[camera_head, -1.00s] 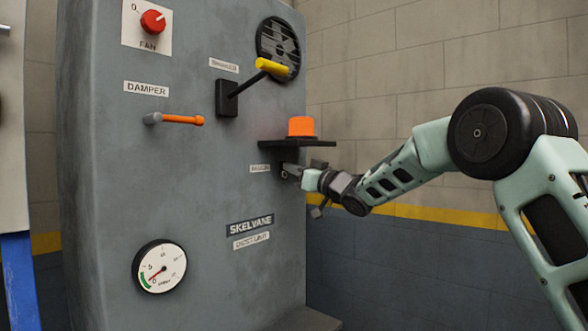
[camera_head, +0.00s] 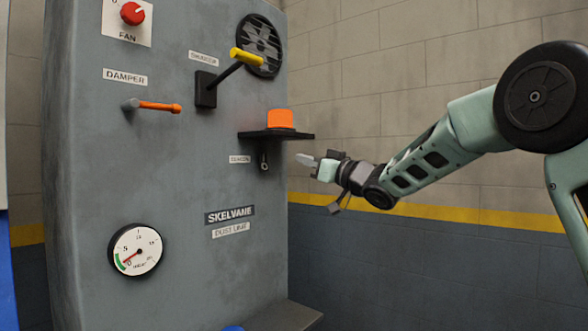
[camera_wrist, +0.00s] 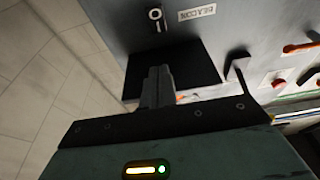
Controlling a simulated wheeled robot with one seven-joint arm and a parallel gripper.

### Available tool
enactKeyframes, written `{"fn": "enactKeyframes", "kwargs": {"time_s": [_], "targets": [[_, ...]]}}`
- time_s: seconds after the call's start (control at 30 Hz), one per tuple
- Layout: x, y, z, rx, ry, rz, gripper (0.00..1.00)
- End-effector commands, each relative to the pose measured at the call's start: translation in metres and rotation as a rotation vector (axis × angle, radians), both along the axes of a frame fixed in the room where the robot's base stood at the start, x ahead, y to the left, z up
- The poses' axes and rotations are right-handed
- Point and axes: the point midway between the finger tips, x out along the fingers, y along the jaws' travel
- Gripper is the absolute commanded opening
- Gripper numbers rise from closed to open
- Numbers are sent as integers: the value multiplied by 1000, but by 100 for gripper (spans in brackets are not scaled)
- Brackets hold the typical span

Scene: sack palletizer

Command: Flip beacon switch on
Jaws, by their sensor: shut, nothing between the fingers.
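The beacon switch (camera_head: 264,164) is a small metal toggle below a black shelf (camera_head: 300,136) on the grey cabinet. It shows at the top of the wrist view (camera_wrist: 156,17), beside the BEACON label (camera_wrist: 197,13). I cannot tell surely which way it is thrown. The orange beacon (camera_head: 281,119) stands on the shelf; I cannot tell whether it is lit. My gripper (camera_head: 303,159) is shut and empty, right of the switch and apart from it. Its fingers (camera_wrist: 157,78) show against the dark shelf in the wrist view.
A black lever with a yellow handle (camera_head: 246,57) juts out above the shelf. An orange damper handle (camera_head: 160,107), red fan knob (camera_head: 132,13) and gauge (camera_head: 136,251) are further left on the cabinet (camera_head: 190,165). Free room lies right of the cabinet, before the brick wall (camera_head: 350,90).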

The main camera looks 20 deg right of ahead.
Motion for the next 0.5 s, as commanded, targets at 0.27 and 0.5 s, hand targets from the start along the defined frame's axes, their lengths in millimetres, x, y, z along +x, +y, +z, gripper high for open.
{"fn": "enactKeyframes", "kwargs": {"time_s": [0.27,0.5], "targets": [[-21,-16,-1,-1,0,-1,0],[-22,-17,0,-1,1,0,0]]}}
